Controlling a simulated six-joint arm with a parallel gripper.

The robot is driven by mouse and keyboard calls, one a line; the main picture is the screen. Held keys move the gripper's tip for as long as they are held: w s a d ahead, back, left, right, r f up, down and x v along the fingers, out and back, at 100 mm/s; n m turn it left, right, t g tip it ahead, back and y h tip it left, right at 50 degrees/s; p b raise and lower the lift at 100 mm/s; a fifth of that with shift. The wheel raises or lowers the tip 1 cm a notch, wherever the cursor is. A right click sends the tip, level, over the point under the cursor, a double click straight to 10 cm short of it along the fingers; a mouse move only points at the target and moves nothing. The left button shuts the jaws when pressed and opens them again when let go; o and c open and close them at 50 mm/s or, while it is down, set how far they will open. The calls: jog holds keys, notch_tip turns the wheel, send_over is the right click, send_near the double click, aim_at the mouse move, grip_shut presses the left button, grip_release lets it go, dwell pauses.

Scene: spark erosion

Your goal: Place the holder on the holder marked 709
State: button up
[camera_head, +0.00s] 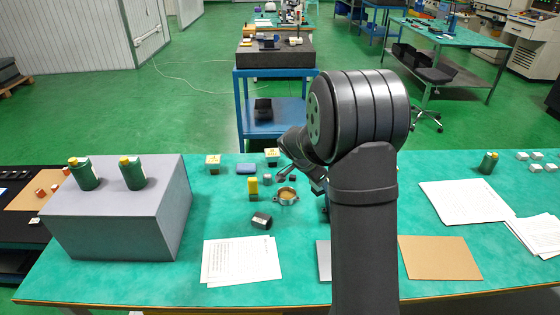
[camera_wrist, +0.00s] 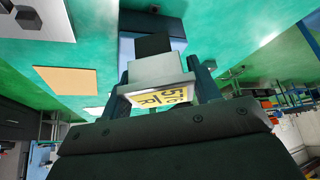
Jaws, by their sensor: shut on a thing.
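My gripper (camera_wrist: 160,76) is shut on a pale grey holder (camera_wrist: 152,68) in the wrist view, with one dark finger on each side. The holder has a yellow label with dark characters, turned over and not surely readable. A dark square piece (camera_wrist: 153,43) shows just beyond it. In the head view my arm hides most of the gripper and the held holder. Two small holders with yellowish tops, one at left (camera_head: 213,161) and one nearer my arm (camera_head: 272,155), stand at the back of the green table. Their numbers are too small to read, so I cannot tell which is 709.
A large grey block (camera_head: 120,215) carries two green bottles at left. Paper sheets (camera_head: 241,260) lie in front.

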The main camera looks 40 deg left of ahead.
jog(key=w+a+r+n+g+y, duration=0.2)
jog(key=w+a+r+n+y, duration=0.15)
jog(key=w+a+n, duration=0.55)
jog(key=w+a+r+n+g+y, duration=0.25)
jog(key=w+a+n+y, duration=0.2)
jog(key=a+n, duration=0.5)
jog(key=m, duration=0.2)
send_over(272, 152)
jog(key=shift+n+t+h, duration=0.25)
jog(key=shift+t+h, duration=0.15)
jog(key=shift+t, duration=0.05)
notch_tip(272, 152, down, 6)
jog(key=shift+d+f, duration=0.1)
jog(key=shift+f, duration=2.15)
jog(key=shift+f, duration=0.1)
jog(key=o, duration=1.2)
jog(key=shift+f, duration=0.1)
